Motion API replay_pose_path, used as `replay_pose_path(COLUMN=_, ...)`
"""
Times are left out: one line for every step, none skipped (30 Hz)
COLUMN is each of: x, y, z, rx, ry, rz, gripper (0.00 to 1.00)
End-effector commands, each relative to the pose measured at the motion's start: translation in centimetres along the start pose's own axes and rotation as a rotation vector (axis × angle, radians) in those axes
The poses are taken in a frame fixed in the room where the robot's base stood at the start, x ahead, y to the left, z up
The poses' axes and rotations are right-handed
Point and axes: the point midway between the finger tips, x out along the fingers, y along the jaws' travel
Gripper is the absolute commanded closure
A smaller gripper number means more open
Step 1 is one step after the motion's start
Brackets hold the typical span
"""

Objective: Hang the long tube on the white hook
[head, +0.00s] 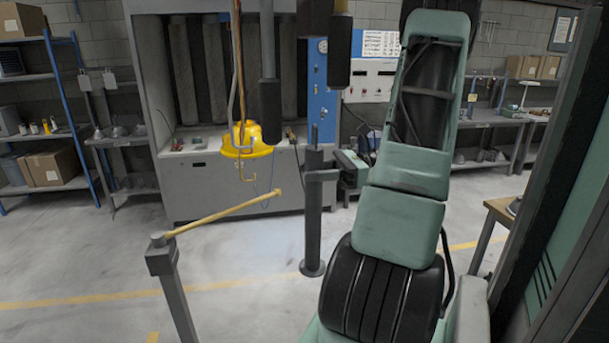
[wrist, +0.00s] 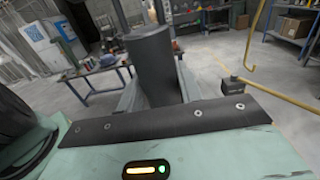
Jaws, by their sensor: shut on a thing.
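In the wrist view, the body of my gripper (wrist: 150,119) shows as a green housing with a dark bolted strip and a small light. A dark cylinder (wrist: 150,65), which looks like the long tube, stands just beyond that strip. In the head view, my arm rises out of the top of the picture and I cannot make out the gripper.
Two dark cylinders hang on rods, left (head: 269,112) and right (head: 340,60). A grey post (head: 172,285) carries a slanting yellow bar (head: 225,212). A second dark post (head: 313,215) stands nearer the middle. Grey cabinets and shelves (head: 40,130) line the back.

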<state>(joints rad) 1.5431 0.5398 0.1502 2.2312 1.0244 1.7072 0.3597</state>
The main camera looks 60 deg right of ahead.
Motion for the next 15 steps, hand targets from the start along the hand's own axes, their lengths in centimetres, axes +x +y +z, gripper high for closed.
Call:
replay_pose_path(x=-0.1, y=0.1, z=0.2, rx=-0.001, ry=-0.001, rz=-0.002, gripper=1.00)
replay_pose_path(x=-0.1, y=0.1, z=0.2, rx=-0.001, ry=-0.001, rz=-0.002, gripper=1.00)
replay_pose_path(x=0.0, y=0.1, z=0.2, rx=-0.001, ry=-0.001, rz=-0.002, gripper=1.00)
replay_pose_path(x=0.1, y=0.1, z=0.2, rx=-0.001, ry=-0.001, rz=-0.002, gripper=1.00)
replay_pose_path(x=0.1, y=0.1, z=0.1, rx=-0.001, ry=-0.001, rz=-0.002, gripper=1.00)
replay_pose_path(x=0.3, y=0.1, z=0.1, rx=-0.001, ry=0.000, rz=-0.001, gripper=1.00)
replay_pose_path(x=0.5, y=0.1, z=0.1, rx=-0.001, ry=0.000, rz=-0.001, gripper=1.00)
replay_pose_path(x=0.7, y=0.1, z=0.1, rx=-0.001, ry=0.000, rz=-0.001, gripper=1.00)
replay_pose_path(x=0.9, y=0.1, z=0.0, rx=-0.001, ry=0.001, rz=-0.001, gripper=1.00)
replay_pose_path(x=1.1, y=0.1, z=0.0, rx=-0.001, ry=0.001, rz=-0.001, gripper=1.00)
replay_pose_path(x=1.4, y=0.1, z=0.0, rx=-0.001, ry=0.000, rz=-0.001, gripper=1.00)
replay_pose_path(x=1.7, y=0.1, z=0.0, rx=-0.001, ry=0.000, rz=-0.001, gripper=1.00)
replay_pose_path(x=1.9, y=0.1, z=0.0, rx=-0.001, ry=0.000, rz=0.000, gripper=1.00)
replay_pose_path(x=2.1, y=0.1, z=-0.1, rx=-0.001, ry=0.000, rz=0.000, gripper=1.00)
replay_pose_path(x=2.4, y=0.1, z=-0.1, rx=0.000, ry=0.000, rz=0.000, gripper=1.00)
